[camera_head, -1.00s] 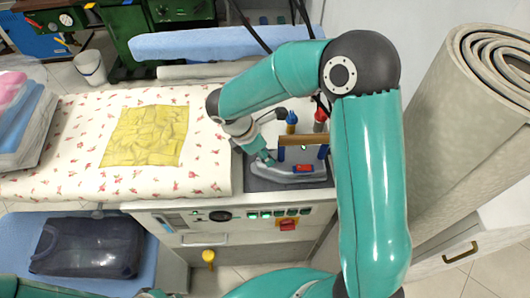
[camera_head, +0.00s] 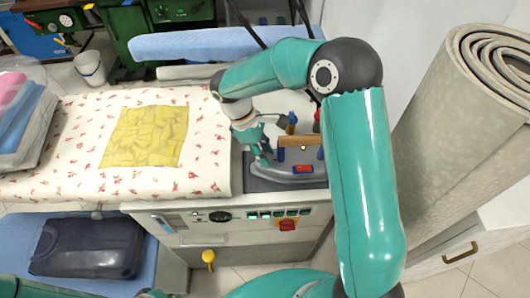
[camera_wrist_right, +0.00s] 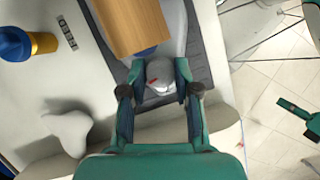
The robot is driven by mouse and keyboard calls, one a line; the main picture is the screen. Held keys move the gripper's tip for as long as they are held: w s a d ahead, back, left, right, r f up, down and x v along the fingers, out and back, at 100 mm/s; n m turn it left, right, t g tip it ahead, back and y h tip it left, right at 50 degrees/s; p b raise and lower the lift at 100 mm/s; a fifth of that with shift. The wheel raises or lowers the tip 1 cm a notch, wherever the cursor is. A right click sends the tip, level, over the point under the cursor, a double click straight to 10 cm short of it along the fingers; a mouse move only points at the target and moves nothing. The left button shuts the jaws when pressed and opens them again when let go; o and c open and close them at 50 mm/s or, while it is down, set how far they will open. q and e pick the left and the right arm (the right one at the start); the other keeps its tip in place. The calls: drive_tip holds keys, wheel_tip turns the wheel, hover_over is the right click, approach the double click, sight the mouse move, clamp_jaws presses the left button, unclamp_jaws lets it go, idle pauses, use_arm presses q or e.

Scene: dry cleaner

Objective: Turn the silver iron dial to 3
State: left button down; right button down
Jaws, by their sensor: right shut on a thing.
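The iron (camera_head: 285,176) has a grey-silver body and a wooden handle (camera_head: 297,141), and rests on a dark pad at the right end of the ironing table. My right gripper (camera_head: 264,158) reaches down at the iron's left side. In the right wrist view, my right gripper (camera_wrist_right: 161,92) is shut on the rounded silver dial (camera_wrist_right: 158,74), with a finger on each side. A short red mark shows on the dial's left part. No dial numbers are readable, so I cannot tell the setting. The wooden handle (camera_wrist_right: 133,24) lies just beyond the dial.
A blue-and-yellow fitting (camera_head: 291,122) and a red one stand behind the iron. A yellow cloth (camera_head: 146,136) lies on the floral table cover (camera_head: 210,165). A control panel (camera_head: 240,216) runs along the table front. A rolled carpet (camera_head: 460,130) stands at right.

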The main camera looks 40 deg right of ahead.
drive_tip(key=shift+d+m+g+y, duration=0.1)
drive_tip(key=shift+m+g+y, duration=0.35)
drive_tip(key=shift+m, duration=1.05)
drive_tip(key=c, duration=0.8)
unclamp_jaws()
drive_tip(key=shift+c, duration=0.2)
drive_tip(key=shift+r, duration=0.1)
drive_tip(key=v, duration=1.1)
drive_tip(key=shift+r, duration=0.4)
drive_tip(key=shift+d, duration=0.1)
